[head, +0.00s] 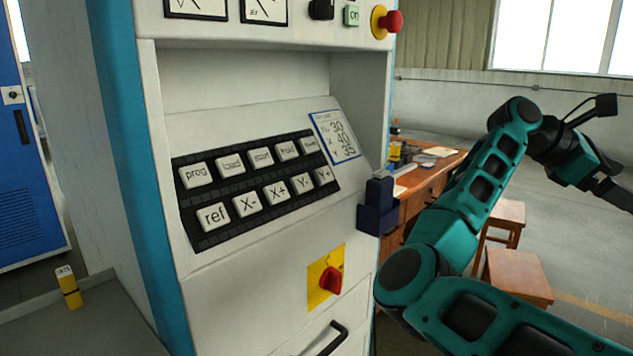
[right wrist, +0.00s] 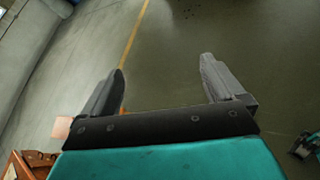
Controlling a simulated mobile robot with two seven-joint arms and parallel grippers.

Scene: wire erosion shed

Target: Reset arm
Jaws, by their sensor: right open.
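My right arm comes in from the lower right of the head view, bent at the elbow and raised beside the control cabinet (head: 250,300). My right gripper (right wrist: 162,64) is open and empty in the right wrist view, its two dark fingers spread above bare floor. In the head view it is only partly seen at the right edge. It is apart from the cabinet. My left gripper does not show.
The cabinet carries a keypad (head: 258,185), a red rotary switch (head: 331,281) and a red emergency button (head: 391,21). A wooden desk (head: 432,180) and stools (head: 517,276) stand behind my arm. A yellow block (head: 69,288) stands on a grey surface at left. Open floor lies at right.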

